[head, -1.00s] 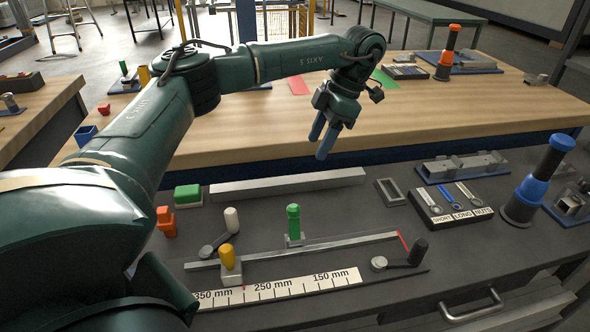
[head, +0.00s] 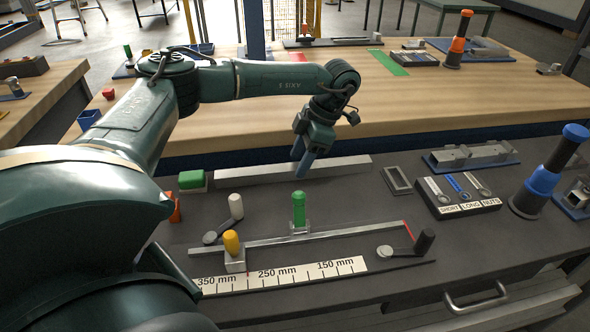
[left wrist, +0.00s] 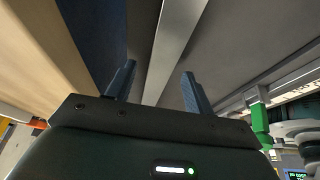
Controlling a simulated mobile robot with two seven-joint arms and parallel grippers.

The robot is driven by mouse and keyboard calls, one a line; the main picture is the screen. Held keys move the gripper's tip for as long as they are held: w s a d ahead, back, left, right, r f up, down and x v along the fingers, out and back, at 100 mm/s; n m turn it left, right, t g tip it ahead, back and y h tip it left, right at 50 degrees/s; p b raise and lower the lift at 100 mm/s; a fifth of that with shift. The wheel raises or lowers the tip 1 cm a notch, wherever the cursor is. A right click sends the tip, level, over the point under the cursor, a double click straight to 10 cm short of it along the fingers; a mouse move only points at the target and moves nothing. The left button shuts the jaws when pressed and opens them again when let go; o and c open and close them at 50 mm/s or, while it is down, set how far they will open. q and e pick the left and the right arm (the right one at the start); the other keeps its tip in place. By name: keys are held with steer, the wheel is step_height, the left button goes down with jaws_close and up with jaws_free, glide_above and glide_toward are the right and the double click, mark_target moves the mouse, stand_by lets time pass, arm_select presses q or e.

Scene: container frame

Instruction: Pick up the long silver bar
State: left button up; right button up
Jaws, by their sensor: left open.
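The long silver bar (head: 270,172) lies flat along the back of the dark worktop, behind the ruler fixture. In the left wrist view the bar (left wrist: 171,42) runs away from me, passing between the two fingers. The fingers hide a small part of the bar in the head view. I cannot tell the exact height above it. My right gripper is not in view.
A green block (head: 191,179) is near the bar's left end.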

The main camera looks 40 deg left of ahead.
arm_select(q)
steer(key=shift+x, duration=1)
jaws_close()
